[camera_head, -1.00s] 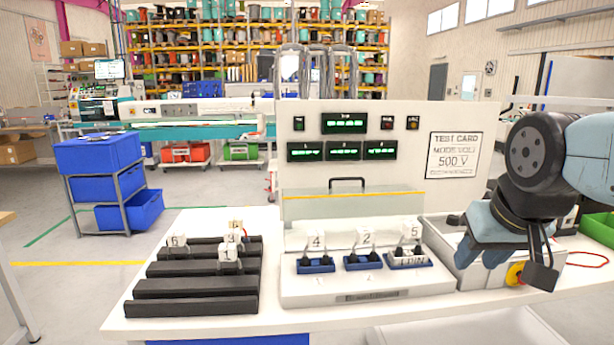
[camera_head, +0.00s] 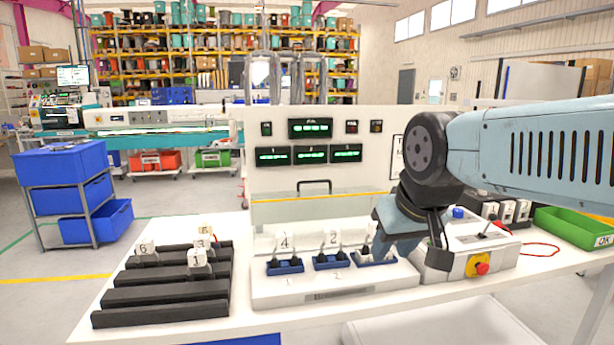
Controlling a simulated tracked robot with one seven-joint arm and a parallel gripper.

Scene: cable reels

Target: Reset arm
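My gripper (camera_head: 438,255) hangs below the black wrist joint, in front of the right side of the test bench (camera_head: 300,125). Its dark fingertips are small and seen from the side, so I cannot tell whether it is open or shut. No held thing shows. The gripper partly hides the rightmost blue socket (camera_head: 378,261) and the left edge of a grey control box (camera_head: 490,252). My arm's wrist covers most of the test card.
Plugs tagged 4 (camera_head: 284,243) and 2 (camera_head: 333,240) stand in blue sockets. A black ribbed rack (camera_head: 165,293) holds tagged plugs at left. The control box has a red button (camera_head: 482,268). A green bin (camera_head: 575,228) stands at right. A red cable lies nearby.

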